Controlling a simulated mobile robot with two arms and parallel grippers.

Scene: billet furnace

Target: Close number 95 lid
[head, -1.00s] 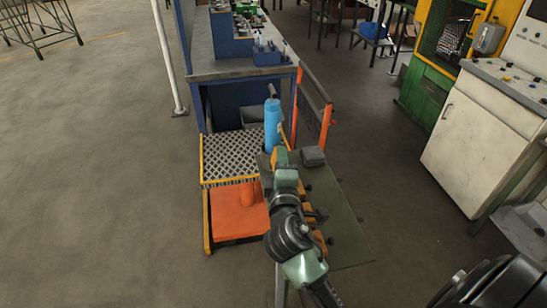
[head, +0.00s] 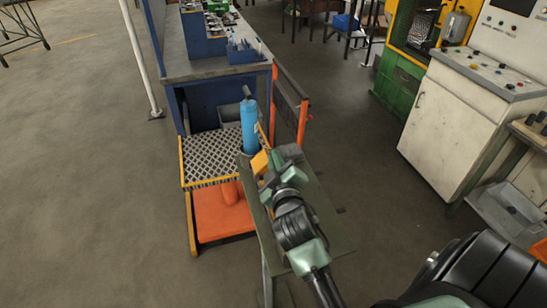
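I cannot make out a lid or the number 95 in this view. My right gripper (head: 277,168) is over a small green table (head: 327,220), on its left half. A dark grey block (head: 290,152) lies at the table's far edge, just beyond the gripper. A yellow-orange piece (head: 260,162) shows at the gripper's left; I cannot tell whether it is part of the gripper or a separate thing. The fingers are not clear enough to show whether they are open or shut. My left gripper is not in view.
A blue cylinder (head: 249,127) stands behind the table. A tread-plate step (head: 208,158) and an orange pad (head: 222,215) are at its left. A blue workbench (head: 180,62) stands beyond. A white control cabinet (head: 450,125) is at the right.

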